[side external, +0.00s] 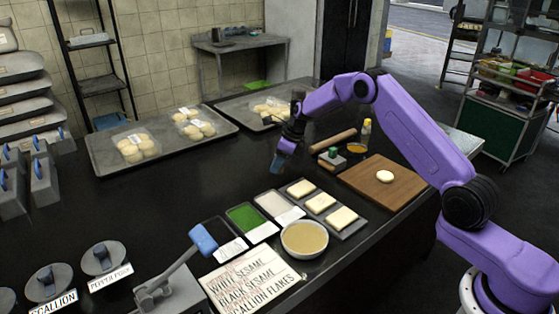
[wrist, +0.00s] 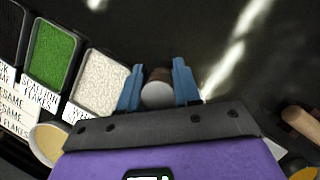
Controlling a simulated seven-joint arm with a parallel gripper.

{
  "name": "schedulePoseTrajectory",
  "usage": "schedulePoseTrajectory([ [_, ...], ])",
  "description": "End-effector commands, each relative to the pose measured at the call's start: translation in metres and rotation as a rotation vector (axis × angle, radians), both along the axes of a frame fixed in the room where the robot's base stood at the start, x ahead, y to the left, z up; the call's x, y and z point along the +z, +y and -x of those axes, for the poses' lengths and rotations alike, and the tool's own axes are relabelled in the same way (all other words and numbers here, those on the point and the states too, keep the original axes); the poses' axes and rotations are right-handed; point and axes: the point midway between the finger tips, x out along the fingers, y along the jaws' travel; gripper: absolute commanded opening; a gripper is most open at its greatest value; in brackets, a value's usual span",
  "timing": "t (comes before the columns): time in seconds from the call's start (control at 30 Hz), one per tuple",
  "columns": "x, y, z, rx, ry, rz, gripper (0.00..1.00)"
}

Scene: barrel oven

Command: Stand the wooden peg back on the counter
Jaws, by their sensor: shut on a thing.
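The wooden peg (wrist: 157,93) shows in the wrist view between the two blue fingers, with its pale round end facing the camera and its brown side running away from it. My gripper (wrist: 158,84) is shut on it, one finger on each side. In the side view my gripper (side external: 283,163) points down over the dark counter (side external: 180,185), behind the topping trays. The peg cannot be made out there, and I cannot tell whether its lower end touches the counter.
Trays of green flakes (side external: 245,218) and white sesame (side external: 272,203), dough squares (side external: 320,203) and a bowl (side external: 304,239) lie in front of my gripper. A rolling pin (side external: 333,140), bottle (side external: 366,130) and wooden board (side external: 372,194) are to its right. Bare counter lies to its left.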

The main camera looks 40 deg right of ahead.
Motion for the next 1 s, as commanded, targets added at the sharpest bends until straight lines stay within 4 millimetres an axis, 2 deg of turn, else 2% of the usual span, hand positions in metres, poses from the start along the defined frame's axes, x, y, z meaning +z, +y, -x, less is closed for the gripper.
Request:
schedulePoseTrajectory([
  [0.2, -0.023, -0.001, 0.001, -0.001, 0.002, 0.0, 0.06],
  [0.4, -0.038, 0.0, 0.001, 0.001, 0.001, 0.0, 0.06],
  [0.6, -0.044, 0.0, 0.001, 0.001, 0.001, 0.0, 0.06],
  [1.0, -0.045, 0.0, 0.001, 0.002, -0.001, 0.001, 0.06],
])
